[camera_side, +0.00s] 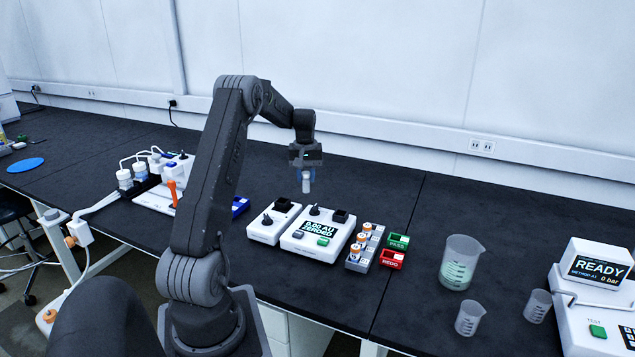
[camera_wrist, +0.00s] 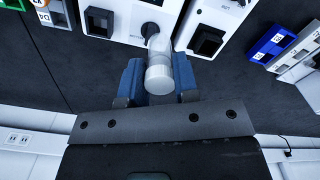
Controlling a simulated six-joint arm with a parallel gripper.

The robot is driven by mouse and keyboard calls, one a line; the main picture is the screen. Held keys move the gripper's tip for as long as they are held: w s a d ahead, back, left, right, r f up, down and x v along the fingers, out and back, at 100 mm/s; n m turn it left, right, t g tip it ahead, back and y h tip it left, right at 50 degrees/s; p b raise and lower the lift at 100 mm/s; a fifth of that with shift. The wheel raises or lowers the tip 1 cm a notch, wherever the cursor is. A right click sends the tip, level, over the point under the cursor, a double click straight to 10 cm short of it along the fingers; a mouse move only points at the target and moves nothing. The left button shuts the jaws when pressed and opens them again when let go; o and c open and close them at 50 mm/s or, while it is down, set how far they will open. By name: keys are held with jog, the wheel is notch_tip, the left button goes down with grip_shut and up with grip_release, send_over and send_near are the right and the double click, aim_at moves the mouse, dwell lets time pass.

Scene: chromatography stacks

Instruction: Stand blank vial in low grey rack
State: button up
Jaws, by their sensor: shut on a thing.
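My gripper (camera_side: 306,172) is shut on a pale, clear-looking vial (camera_side: 306,184), holding it upright above the bench behind the white instrument. In the wrist view the vial (camera_wrist: 160,72) sits between the blue fingers of my gripper (camera_wrist: 160,85). A grey rack (camera_side: 358,267) holding orange-capped, labelled vials stands right of the instrument. Another grey rack (camera_wrist: 296,65) with white labels shows at the right edge of the wrist view, beside a blue tray; my arm hides that area in the side view. I cannot tell which rack is the low one.
The white instrument (camera_side: 305,247) reads "0.00 AU ZEROED"; a smaller white device (camera_side: 266,233) stands left of it. A green PASS tray (camera_side: 398,242) and red REDO tray (camera_side: 391,260) sit right of the vials. Beakers (camera_side: 460,262) stand farther right. Bench behind the instrument is clear.

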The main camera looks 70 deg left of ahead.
jog(key=shift+w+d+f+m, duration=0.75)
jog(key=shift+w+d+f, duration=0.9)
jog(key=shift+w, duration=1.65)
jog(key=shift+w+d+f+m, duration=0.9)
jog(key=shift+w+f, duration=1.5)
jog(key=shift+w, duration=0.85)
jog(key=shift+w+d+f+m, duration=0.65)
jog(key=shift+w+d+f, duration=1.05)
jog(key=shift+w, duration=1.6)
jog(key=shift+a+f, duration=0.2)
jog(key=shift+f, duration=0.65)
jog(key=shift+a+f, duration=0.15)
jog(key=shift+f, duration=0.7)
jog(key=o, duration=1.1)
jog(key=shift+c, duration=0.2)
jog(key=shift+r, duration=0.1)
notch_tip(320, 180, up, 8)
